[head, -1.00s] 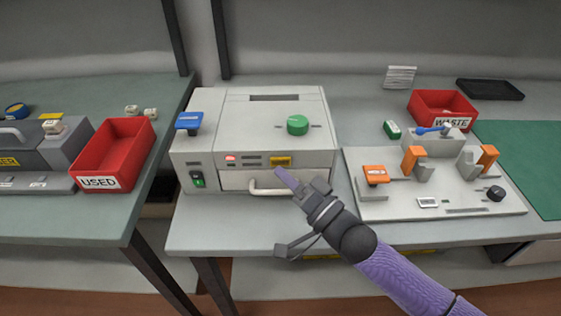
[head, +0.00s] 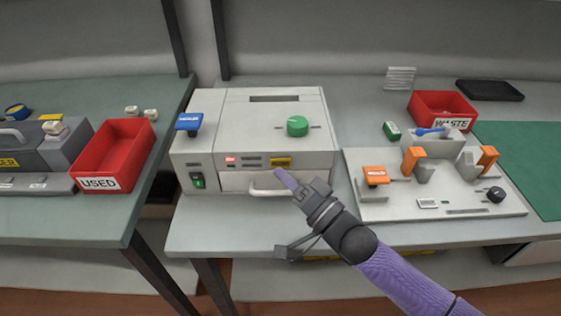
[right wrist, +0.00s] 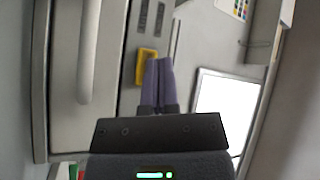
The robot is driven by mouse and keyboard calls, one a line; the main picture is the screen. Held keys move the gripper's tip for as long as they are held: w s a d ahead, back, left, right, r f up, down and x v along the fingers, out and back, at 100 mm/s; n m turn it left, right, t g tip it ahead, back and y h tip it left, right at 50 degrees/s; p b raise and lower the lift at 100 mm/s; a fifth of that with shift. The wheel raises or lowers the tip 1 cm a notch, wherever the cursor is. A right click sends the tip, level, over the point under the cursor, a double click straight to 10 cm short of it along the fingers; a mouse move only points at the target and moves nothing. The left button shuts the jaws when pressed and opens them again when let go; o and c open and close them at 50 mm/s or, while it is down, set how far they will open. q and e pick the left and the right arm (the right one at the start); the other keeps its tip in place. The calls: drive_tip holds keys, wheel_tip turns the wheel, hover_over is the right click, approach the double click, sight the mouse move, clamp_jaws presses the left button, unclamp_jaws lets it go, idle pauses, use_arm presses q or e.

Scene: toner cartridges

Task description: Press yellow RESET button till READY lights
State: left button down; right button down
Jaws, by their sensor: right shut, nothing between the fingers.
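The yellow RESET button (head: 281,162) is on the front panel of the light grey machine (head: 206,146). A red indicator light (head: 230,159) glows to its left. No green light shows in the indicator row. My right gripper (head: 279,172) is shut and empty, its purple fingertips just below and in front of the button. In the right wrist view the shut fingers (right wrist: 158,62) reach beside the yellow button (right wrist: 147,68) and cover part of its right side. I cannot tell whether they touch it. My left gripper is not in view.
A drawer handle (head: 266,191) sticks out below the button. A green knob (head: 297,126) and blue lever (head: 188,122) are on the machine. A green rocker switch (head: 198,181) is at its lower left. A red USED bin (head: 118,152) stands left, a fixture board (head: 420,209) right.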

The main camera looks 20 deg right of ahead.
idle(0.8)
drive_tip(key=shift+w+d, duration=0.1)
drive_tip(key=shift+w, duration=0.35)
drive_tip(key=shift+w+d, duration=0.1)
drive_tip(key=shift+w, duration=0.2)
idle(0.4)
drive_tip(key=shift+s+r+p, duration=0.15)
drive_tip(key=shift+s+p, duration=0.25)
drive_tip(key=shift+s, duration=0.2)
drive_tip(key=shift+s+a, duration=0.15)
drive_tip(key=shift+a, duration=0.05)
